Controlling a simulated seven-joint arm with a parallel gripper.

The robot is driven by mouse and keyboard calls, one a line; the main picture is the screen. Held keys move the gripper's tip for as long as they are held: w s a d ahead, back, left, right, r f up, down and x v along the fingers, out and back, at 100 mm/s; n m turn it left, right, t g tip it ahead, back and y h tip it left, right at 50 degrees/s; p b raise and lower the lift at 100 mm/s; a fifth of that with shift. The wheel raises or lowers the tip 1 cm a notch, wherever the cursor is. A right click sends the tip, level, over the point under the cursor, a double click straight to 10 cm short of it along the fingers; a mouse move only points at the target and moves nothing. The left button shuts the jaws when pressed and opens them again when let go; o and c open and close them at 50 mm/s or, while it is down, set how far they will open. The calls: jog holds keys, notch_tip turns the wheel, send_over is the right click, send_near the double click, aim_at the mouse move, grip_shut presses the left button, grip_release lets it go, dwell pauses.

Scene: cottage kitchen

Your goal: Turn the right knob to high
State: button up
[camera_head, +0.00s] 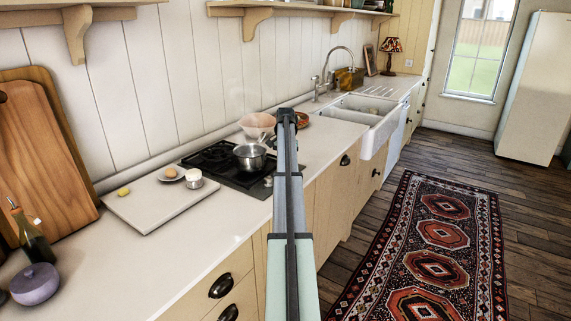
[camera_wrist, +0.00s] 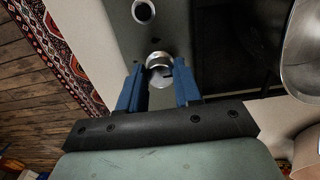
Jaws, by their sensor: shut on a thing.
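In the wrist view, two round metal knobs sit on the dark front strip of the cooktop. The lower one, the right knob (camera_wrist: 158,61), is between the two blue fingers of my gripper (camera_wrist: 159,69), which are shut on it. The other knob (camera_wrist: 143,11) stands apart, near the top edge. The knob's pointer is too unclear to read its setting. In the head view, the black cooktop (camera_head: 222,172) is set in the counter. My arm hides the right knob and my gripper there.
A metal pot (camera_head: 249,157) stands on the cooktop, close to my gripper's side in the wrist view. A peach bowl (camera_head: 257,122) is behind it. A white board (camera_head: 150,207) with small items lies left. The floor in front, with a patterned rug (camera_head: 425,240), is clear.

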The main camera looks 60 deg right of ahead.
jog(key=shift+n, duration=0.4)
jog(key=n, duration=0.3)
jog(key=shift+n, duration=0.3)
jog(key=n, duration=0.4)
jog(key=shift+s+n, duration=0.1)
jog(key=shift+n, duration=0.2)
jog(key=n, duration=0.4)
jog(key=shift+d, duration=0.1)
jog(key=shift+n, duration=2.2)
jog(key=shift+d, duration=0.1)
jog(key=o, duration=1)
jog(key=shift+o, duration=0.2)
jog(key=shift+r, duration=0.15)
